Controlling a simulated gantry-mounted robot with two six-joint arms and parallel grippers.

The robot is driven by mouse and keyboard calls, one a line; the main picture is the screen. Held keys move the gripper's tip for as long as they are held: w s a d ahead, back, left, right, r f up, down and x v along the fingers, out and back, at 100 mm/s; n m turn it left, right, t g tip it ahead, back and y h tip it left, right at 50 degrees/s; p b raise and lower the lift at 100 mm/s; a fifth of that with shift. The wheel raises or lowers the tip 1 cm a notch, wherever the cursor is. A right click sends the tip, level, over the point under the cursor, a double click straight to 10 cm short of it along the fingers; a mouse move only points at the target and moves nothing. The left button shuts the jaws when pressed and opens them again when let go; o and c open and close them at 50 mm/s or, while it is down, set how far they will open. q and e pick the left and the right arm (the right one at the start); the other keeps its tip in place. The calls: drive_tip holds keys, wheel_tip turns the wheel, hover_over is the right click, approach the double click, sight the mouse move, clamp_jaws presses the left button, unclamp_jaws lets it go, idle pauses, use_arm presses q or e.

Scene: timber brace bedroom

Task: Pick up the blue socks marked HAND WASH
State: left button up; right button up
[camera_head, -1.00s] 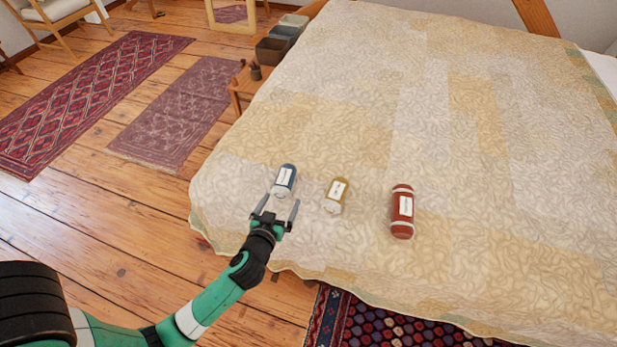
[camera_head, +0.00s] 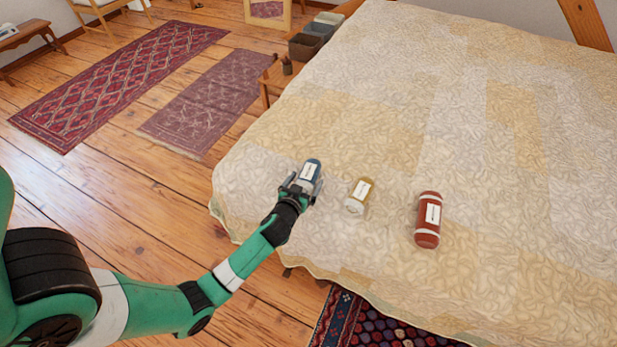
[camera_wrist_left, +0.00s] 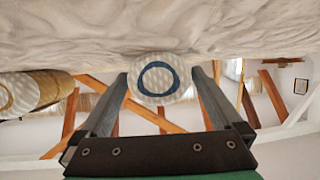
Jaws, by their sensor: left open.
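The blue socks (camera_head: 311,170) are a small roll with a white label, lying on the bed's near left part; the label's words are too small to read. My left gripper (camera_head: 303,184) is open with its fingers on either side of the roll's near end. In the left wrist view the socks' pale round end with a blue ring (camera_wrist_left: 158,80) sits between the two fingertips (camera_wrist_left: 160,85), and the view is upside down. I cannot tell whether the fingers touch the roll. My right gripper is not in view.
A yellow roll (camera_head: 360,195) lies close to the right of the blue socks, and a red roll (camera_head: 428,220) lies farther right. The bed's quilt (camera_head: 370,130) is clear beyond them. A low wooden table (camera_head: 270,80) with bins stands beside the bed.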

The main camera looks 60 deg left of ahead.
sight(310, 169)
use_arm(q)
drive_tip(key=shift+x, duration=1)
drive_tip(key=c, duration=1.3)
drive_tip(key=shift+c, duration=0.3)
drive_tip(key=shift+r, duration=0.15)
wheel_tip(310, 169, up, 3)
drive_tip(key=shift+p, duration=0.95)
drive_tip(key=s+r+p, duration=0.8)
drive_tip(key=s+r, duration=0.1)
drive_tip(key=s, duration=0.5)
drive_tip(key=shift+a+r, duration=0.4)
